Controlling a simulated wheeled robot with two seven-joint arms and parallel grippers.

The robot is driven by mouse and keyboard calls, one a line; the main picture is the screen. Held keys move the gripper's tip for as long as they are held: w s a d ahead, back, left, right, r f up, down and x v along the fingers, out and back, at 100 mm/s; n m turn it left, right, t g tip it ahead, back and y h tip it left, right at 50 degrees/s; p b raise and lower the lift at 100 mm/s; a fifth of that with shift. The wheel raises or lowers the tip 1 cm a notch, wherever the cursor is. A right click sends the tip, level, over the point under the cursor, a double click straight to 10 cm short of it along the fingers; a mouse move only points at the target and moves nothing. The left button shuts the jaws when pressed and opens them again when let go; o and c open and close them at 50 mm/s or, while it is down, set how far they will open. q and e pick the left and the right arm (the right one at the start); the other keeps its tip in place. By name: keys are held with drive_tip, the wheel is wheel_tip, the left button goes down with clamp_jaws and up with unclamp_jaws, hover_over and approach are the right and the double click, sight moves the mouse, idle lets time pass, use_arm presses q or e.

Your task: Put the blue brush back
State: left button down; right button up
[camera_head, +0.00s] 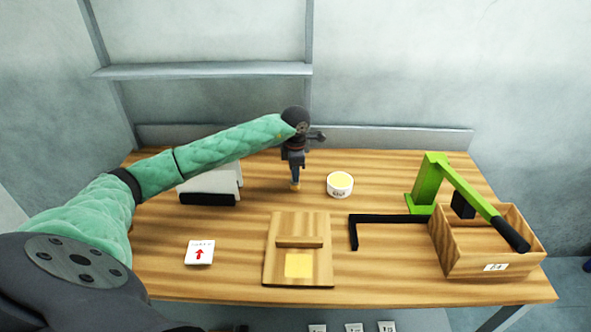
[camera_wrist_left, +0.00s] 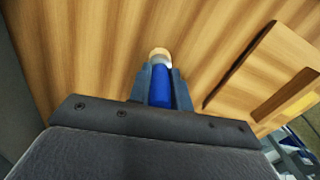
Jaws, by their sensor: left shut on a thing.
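My left gripper (camera_head: 294,165) is over the back middle of the wooden table. It is shut on the blue brush (camera_wrist_left: 162,88), whose blue handle sits between the two fingers in the left wrist view. The brush points downward, with a pale tan tip and a light collar below the fingers. In the head view the brush (camera_head: 295,184) shows as a small piece under the gripper, close to the table top. I cannot tell whether its tip touches the table. My right gripper does not show in either view.
A white tub (camera_head: 340,187) with yellow contents stands right of the brush. A wooden board (camera_head: 273,262) with a raised bar and yellow square lies in front. A grey-white block (camera_head: 212,184), red-arrow card (camera_head: 200,252), black angle bar (camera_head: 385,218), green lever press (camera_head: 427,185) and wooden box (camera_head: 465,258) surround it.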

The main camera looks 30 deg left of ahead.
use_arm(q)
drive_tip(key=shift+f, duration=0.25)
drive_tip(key=shift+f, duration=0.1)
drive_tip(key=c, duration=1.3)
unclamp_jaws()
